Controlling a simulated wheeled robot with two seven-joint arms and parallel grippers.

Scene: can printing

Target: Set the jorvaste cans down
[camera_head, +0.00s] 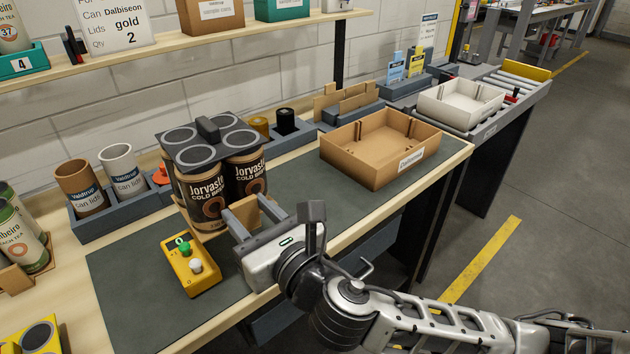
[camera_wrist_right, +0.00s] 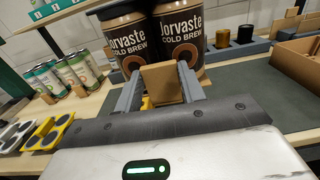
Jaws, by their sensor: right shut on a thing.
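The jorvaste cans (camera_head: 205,197) are brown and black cans grouped upright under a dark holder (camera_head: 207,143) with round openings and a raised handle. They also show close up in the right wrist view (camera_wrist_right: 128,42), just beyond the fingers. My right gripper (camera_head: 256,213) is shut on a tan block (camera_wrist_right: 162,84) at the near side of the cans. The fingers hide part of the cans' lower edge. I cannot tell whether the cans touch the dark mat (camera_head: 135,270) or hang just above it. My left gripper is not in view.
A yellow button box (camera_head: 190,266) stands in front of the cans. A cardboard tray (camera_head: 372,150) is to the right, with bare mat between. Lid holders (camera_head: 100,215) stand behind left. A white tray (camera_head: 460,103) sits on the far right conveyor.

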